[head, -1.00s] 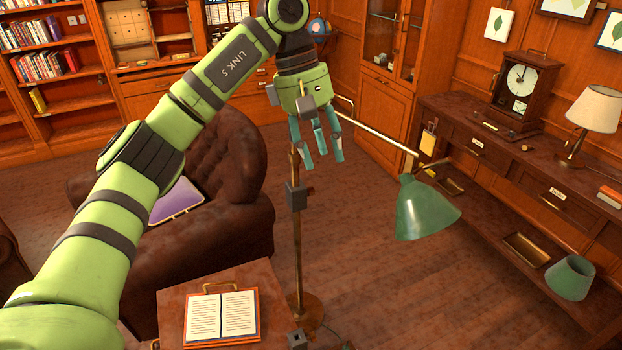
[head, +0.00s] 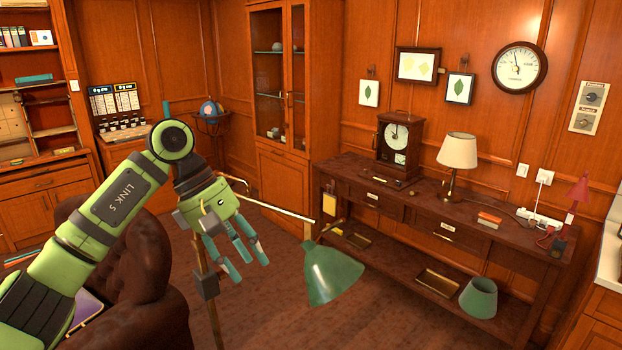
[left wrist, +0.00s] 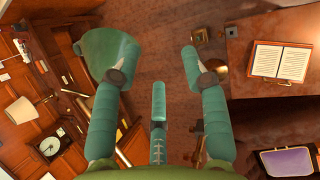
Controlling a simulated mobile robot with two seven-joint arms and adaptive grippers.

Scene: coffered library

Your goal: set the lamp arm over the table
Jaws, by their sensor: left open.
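The floor lamp has a green shade (head: 332,275) at the right end of a thin brass arm (head: 280,209), carried by an upright pole (head: 213,318). The shade hangs over open floor; it also shows in the left wrist view (left wrist: 92,55), partly behind a finger. My left gripper (head: 240,250) is open and empty beside the lamp's arm, left of the shade and near the pole. Its spread fingers (left wrist: 157,65) show in the left wrist view. The small table (left wrist: 243,60) with an open book (left wrist: 280,62) is at the right there; the head view does not show it. My right gripper is not in view.
A brown armchair (head: 140,300) stands behind my left arm. A long console (head: 420,210) along the right wall bears a clock (head: 394,145) and a table lamp (head: 457,155). A glass cabinet (head: 280,120) stands behind. The floor (head: 290,310) around the shade is clear.

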